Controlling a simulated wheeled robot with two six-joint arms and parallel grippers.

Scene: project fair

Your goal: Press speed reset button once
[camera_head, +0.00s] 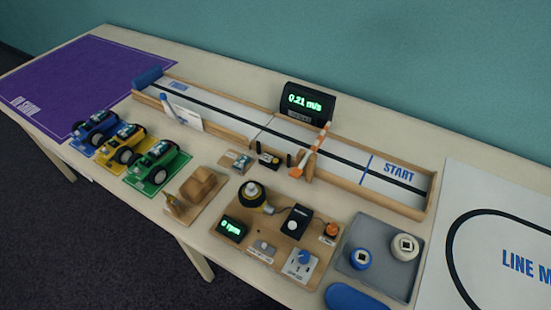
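The speed display (308,102) stands behind the track and reads 0.21 m/s in green. In front of the track sits a small black box (269,160) with a yellowish top, which may be the reset button; its label is too small to read. A small wooden board (236,162) with a light part on it lies just left of it. Neither of my grippers is in view, and nothing touches the box.
A motor board with an rpm display (232,229) lies in front. Several toy cars stand left, a grey tray (376,284) right.

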